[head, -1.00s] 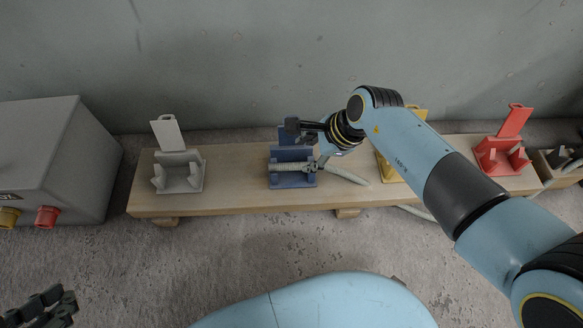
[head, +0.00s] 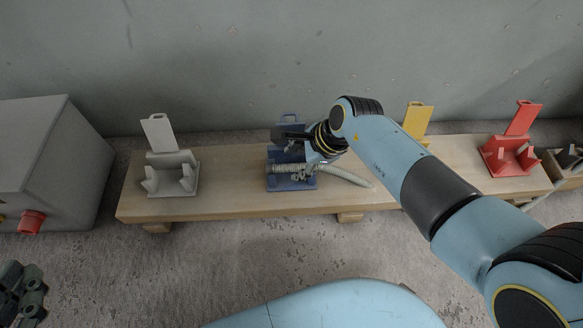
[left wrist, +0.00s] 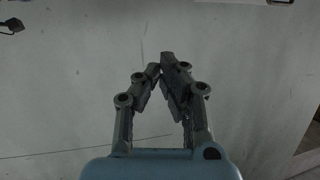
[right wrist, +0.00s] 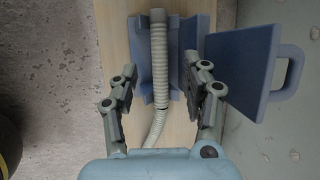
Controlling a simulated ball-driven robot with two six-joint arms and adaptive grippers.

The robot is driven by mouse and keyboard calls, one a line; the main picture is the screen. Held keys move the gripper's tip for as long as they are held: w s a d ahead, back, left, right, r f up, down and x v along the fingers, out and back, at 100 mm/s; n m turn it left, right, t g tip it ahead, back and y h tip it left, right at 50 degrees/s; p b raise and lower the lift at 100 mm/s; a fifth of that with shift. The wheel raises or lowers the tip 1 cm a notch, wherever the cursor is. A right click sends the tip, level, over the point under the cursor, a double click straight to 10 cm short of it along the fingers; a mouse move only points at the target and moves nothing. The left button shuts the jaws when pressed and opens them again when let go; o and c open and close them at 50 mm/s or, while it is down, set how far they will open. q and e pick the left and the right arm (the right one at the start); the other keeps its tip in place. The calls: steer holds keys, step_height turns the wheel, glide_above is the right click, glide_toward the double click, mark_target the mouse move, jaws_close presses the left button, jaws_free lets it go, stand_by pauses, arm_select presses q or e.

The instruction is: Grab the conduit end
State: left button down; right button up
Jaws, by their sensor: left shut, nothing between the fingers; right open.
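The grey ribbed conduit (head: 345,175) lies across the blue holder (head: 277,184) on the wooden board, its end at the holder's left side and its other part trailing right. In the right wrist view the conduit (right wrist: 159,60) runs through the blue holder, between the spread fingers of my right gripper (right wrist: 160,66). That gripper (head: 291,142) is open, over the holder, not closed on the conduit. The holder's blue flap (right wrist: 240,66) stands open beside one finger. My left gripper (head: 24,292) is low at the left, away from the board; its fingers (left wrist: 159,75) are shut and empty.
The wooden board (head: 230,190) also carries a white holder (head: 172,180), a yellow one (head: 418,120) partly behind my arm, and a red one (head: 510,157). A grey box (head: 55,150) stands left. The wall is close behind.

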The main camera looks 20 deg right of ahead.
mark_target(291, 166)
steer(key=shift+w+a+f+b, duration=0.2)
steer(key=shift+a+f+b, duration=0.05)
steer(key=shift+f+b, duration=0.35)
steer(key=shift+b+x, duration=0.55)
steer(key=shift+x, duration=0.25)
arm_select(q)
steer(key=w+d+r+m+t+h, duration=0.1)
steer(key=w+r+t, duration=0.2)
steer(key=r, duration=0.5)
steer(key=w+r+t+h, duration=0.1)
steer(key=w+r+t, duration=0.2)
steer(key=r, duration=0.4)
steer(key=shift+w+d+r+m+t, duration=0.35)
steer(key=shift+d+r+m+t, duration=0.05)
steer(key=shift+t, duration=0.3)
arm_select(e)
jaws_close()
